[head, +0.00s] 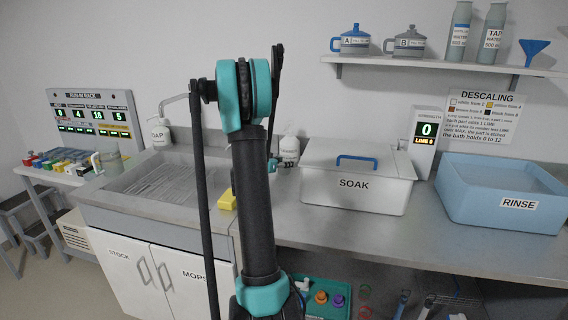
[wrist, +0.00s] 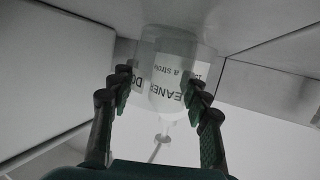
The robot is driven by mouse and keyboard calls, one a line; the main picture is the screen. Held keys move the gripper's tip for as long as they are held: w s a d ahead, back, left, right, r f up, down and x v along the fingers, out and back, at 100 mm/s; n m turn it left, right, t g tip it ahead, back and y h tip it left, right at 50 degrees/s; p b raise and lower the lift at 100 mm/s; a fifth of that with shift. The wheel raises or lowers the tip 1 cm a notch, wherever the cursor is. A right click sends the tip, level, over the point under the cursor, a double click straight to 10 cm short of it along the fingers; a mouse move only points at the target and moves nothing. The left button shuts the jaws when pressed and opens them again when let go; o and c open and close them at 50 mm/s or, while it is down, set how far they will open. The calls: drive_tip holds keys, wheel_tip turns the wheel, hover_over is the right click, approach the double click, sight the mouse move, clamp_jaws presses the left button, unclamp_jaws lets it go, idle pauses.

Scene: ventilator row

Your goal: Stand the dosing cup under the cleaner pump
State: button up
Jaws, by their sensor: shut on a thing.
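My gripper (wrist: 158,95) is shut on the clear dosing cup (wrist: 205,52), whose wall shows between and beyond the fingers in the wrist view, which looks upside down. The white cleaner bottle (wrist: 178,82) with printed label shows behind and through the cup; its pump (wrist: 161,138) points down in that picture. In the head view the cleaner bottle (head: 290,147) stands at the back of the counter, and my gripper (head: 280,165) is in front of it, mostly hidden by my arm. The cup cannot be made out there. I cannot tell whether the cup touches the counter.
The SOAK box (head: 355,190) with a blue-handled lid stands close right of my gripper. A blue RINSE tub (head: 503,195) is farther right. A sink (head: 165,180) and a yellow sponge (head: 227,200) lie left.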

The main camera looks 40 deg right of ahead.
drive_tip(key=o, duration=1.1)
drive_tip(key=shift+f, duration=0.1)
drive_tip(key=shift+o, duration=0.2)
drive_tip(key=v, duration=1.2)
